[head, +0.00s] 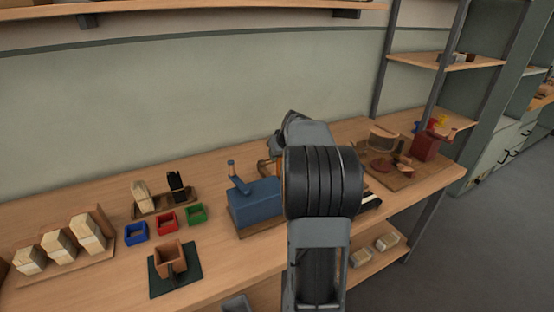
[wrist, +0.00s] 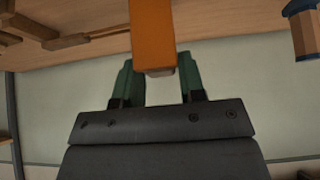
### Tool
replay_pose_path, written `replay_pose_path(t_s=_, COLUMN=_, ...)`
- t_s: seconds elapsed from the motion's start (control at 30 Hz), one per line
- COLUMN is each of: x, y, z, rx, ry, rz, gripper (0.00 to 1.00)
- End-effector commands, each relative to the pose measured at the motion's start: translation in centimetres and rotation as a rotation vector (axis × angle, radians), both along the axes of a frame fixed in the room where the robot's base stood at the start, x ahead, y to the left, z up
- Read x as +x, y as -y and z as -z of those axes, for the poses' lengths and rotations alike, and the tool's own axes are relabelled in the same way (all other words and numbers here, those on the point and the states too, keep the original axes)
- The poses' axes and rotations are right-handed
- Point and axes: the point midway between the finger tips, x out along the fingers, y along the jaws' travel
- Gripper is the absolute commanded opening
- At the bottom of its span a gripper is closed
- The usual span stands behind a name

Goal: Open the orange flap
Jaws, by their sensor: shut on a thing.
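The orange flap (wrist: 153,32) shows in the wrist view as a flat orange bar coming down from the top edge. Its end lies between the two green fingers of my gripper (wrist: 156,64), which is shut on it. Much of the flap runs out of the wrist view. In the head view my own arm covers the gripper and I cannot make out the flap. A blue machine (head: 256,207) with an upright blue handle stands on the bench just left of my arm.
On the wooden bench (head: 100,203) stand blue (head: 136,232), red (head: 167,223) and green (head: 195,214) bins. A brown holder (head: 170,258) sits on a dark mat. Several pale blocks (head: 58,246) stand at the left. A board (head: 405,177) with parts lies at the right.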

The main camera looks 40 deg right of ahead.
Motion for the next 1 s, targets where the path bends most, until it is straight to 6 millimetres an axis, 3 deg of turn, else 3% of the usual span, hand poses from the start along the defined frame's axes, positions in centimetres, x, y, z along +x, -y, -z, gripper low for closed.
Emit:
replay_pose_path(t_s=0.23, x=0.0, y=0.0, z=-0.1, rx=0.000, ry=0.000, rz=0.000, gripper=0.00)
replay_pose_path(t_s=0.27, x=0.0, y=0.0, z=-0.1, rx=0.000, ry=0.000, rz=0.000, gripper=0.38)
replay_pose_path(t_s=0.47, x=0.0, y=-0.1, z=0.0, rx=0.000, ry=-0.001, rz=-0.001, gripper=0.56)
replay_pose_path(t_s=0.77, x=-0.2, y=-0.1, z=-0.4, rx=-0.001, ry=0.001, rz=-0.001, gripper=0.56)
replay_pose_path(t_s=1.0, x=-2.3, y=-0.5, z=-3.5, rx=-0.002, ry=0.004, rz=0.001, gripper=0.56)
